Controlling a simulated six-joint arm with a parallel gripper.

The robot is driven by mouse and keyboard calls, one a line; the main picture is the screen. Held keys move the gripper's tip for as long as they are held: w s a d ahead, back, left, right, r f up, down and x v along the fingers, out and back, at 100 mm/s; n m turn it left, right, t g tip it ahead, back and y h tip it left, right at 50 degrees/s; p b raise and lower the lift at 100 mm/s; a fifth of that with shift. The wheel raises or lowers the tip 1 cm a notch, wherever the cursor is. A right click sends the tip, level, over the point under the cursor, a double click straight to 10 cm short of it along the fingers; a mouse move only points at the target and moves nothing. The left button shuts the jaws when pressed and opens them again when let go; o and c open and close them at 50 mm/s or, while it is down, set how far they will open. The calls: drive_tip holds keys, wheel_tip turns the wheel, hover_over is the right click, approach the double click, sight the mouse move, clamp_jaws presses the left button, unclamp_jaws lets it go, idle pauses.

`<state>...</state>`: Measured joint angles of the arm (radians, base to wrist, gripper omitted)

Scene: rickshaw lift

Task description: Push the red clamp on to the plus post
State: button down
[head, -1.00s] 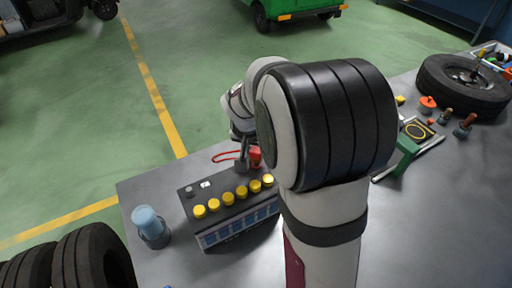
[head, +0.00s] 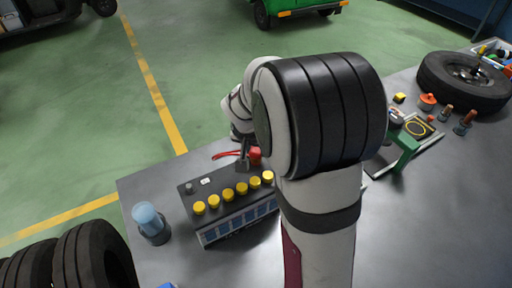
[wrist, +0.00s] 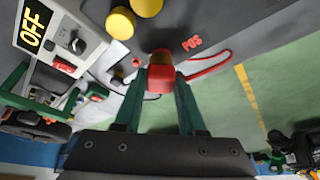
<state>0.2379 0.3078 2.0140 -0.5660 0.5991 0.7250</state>
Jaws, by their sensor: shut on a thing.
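The red clamp (wrist: 160,77) is between the two green fingers of my gripper (wrist: 161,88) in the wrist view, and the fingers are shut on it. It also shows as a small red piece in the head view (head: 255,155), at the battery's far edge beside my gripper (head: 243,161). The black battery (head: 213,184) has a row of yellow caps on top. A red POS mark (wrist: 191,43) is on the battery beside the clamp. The plus post is hidden at the clamp, so I cannot tell how far the clamp is on it. A red lead (wrist: 208,68) runs from the clamp.
A grey box with an OFF display (wrist: 35,27) is at upper left in the wrist view. A blue-topped jar (head: 148,222) stands left of the battery. A green stand (head: 403,148) and a tyre (head: 465,80) are at right. My arm hides the bench's middle.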

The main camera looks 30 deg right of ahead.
drive_tip(key=shift+f, duration=0.4)
drive_tip(key=shift+c, duration=0.9)
unclamp_jaws()
drive_tip(key=shift+r, duration=0.1)
drive_tip(key=shift+r, duration=3.4)
drive_tip(key=s+a+n+g+y, duration=0.1)
drive_tip(key=s+a, duration=0.5)
drive_tip(key=s, duration=0.3)
drive_tip(key=s+a+n+g+y, duration=0.1)
drive_tip(key=s+a+y, duration=0.1)
drive_tip(key=s+a, duration=0.3)
drive_tip(key=s+a+n+g+y, duration=0.1)
drive_tip(key=s+a, duration=0.5)
drive_tip(key=s, duration=0.7)
drive_tip(key=shift+a+f+y, duration=0.2)
drive_tip(key=shift+a+y, duration=0.15)
drive_tip(key=shift+y, duration=0.15)
